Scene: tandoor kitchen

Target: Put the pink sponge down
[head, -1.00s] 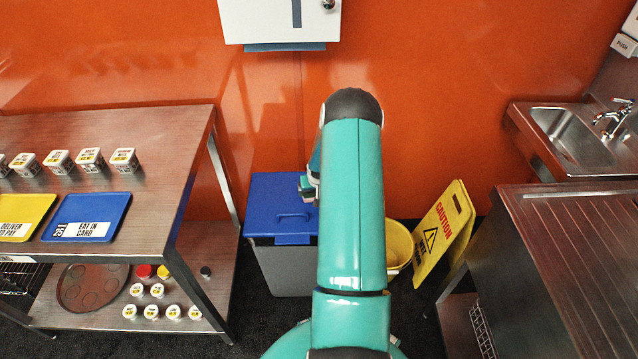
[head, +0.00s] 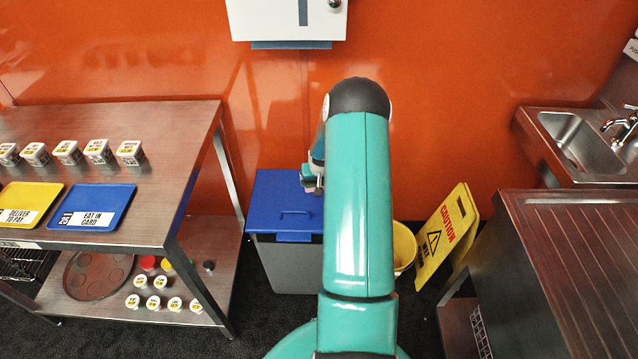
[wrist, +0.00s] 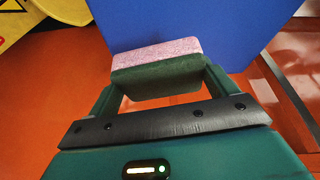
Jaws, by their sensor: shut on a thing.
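The pink sponge (wrist: 155,53) has a pink layer and a dark green layer and shows in the wrist view. My gripper (wrist: 160,72) is shut on it, with a finger at each end. In the head view my gripper (head: 313,180) is mostly hidden behind my teal arm, near the blue lid of the bin (head: 283,205). In the wrist view the blue lid (wrist: 215,30) fills the area behind the sponge. I cannot tell the gap between sponge and lid.
A steel shelf unit (head: 190,150) with blue and yellow trays and tubs stands left. A yellow bucket (head: 403,245) and a yellow caution sign (head: 447,235) stand right of the bin. A steel sink (head: 575,140) and a counter (head: 570,215) are further right. An orange wall is behind.

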